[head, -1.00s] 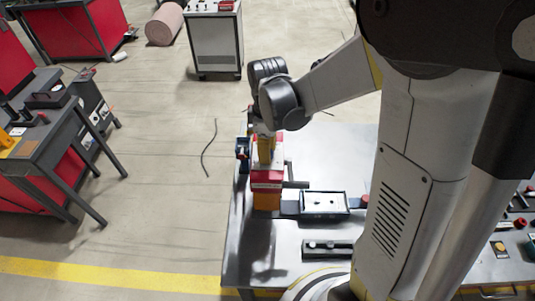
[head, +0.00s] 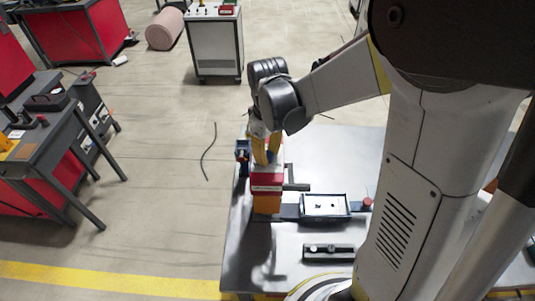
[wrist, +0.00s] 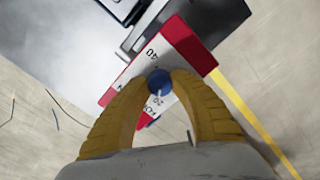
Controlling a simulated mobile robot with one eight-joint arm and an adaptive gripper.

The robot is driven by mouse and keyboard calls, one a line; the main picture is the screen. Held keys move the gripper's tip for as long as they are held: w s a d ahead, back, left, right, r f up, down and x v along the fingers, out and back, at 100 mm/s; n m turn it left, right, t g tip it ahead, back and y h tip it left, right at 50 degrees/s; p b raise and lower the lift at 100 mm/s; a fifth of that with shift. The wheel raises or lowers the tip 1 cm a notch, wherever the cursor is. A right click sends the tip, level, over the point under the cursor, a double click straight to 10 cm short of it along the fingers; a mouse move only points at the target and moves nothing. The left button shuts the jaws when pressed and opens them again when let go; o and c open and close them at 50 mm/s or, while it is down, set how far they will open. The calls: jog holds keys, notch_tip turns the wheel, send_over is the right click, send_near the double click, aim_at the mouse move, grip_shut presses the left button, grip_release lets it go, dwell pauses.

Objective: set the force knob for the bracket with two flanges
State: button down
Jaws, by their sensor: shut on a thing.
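The force knob is a small blue knob (wrist: 159,80) on the top of a red and white box (wrist: 180,35) in the wrist view. The panel around it carries printed marks, with "40" and "20" legible and other lettering partly covered. My gripper (wrist: 160,88) has its yellow fingers shut on the knob from both sides. In the head view my gripper (head: 265,155) points down onto the red and orange press-like unit (head: 266,185) at the table's left edge. The knob is hidden there. I cannot make out a bracket with two flanges.
A pale tray (head: 346,207) with small dark marks lies right of the unit. A dark block (head: 328,252) lies nearer the front. The back of the grey table (head: 335,155) is clear. A dark workbench (head: 60,140) stands at the left.

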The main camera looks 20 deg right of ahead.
aim_at(268, 154)
jog(key=c, duration=1.1)
grip_release()
notch_tip(268, 154, up, 12)
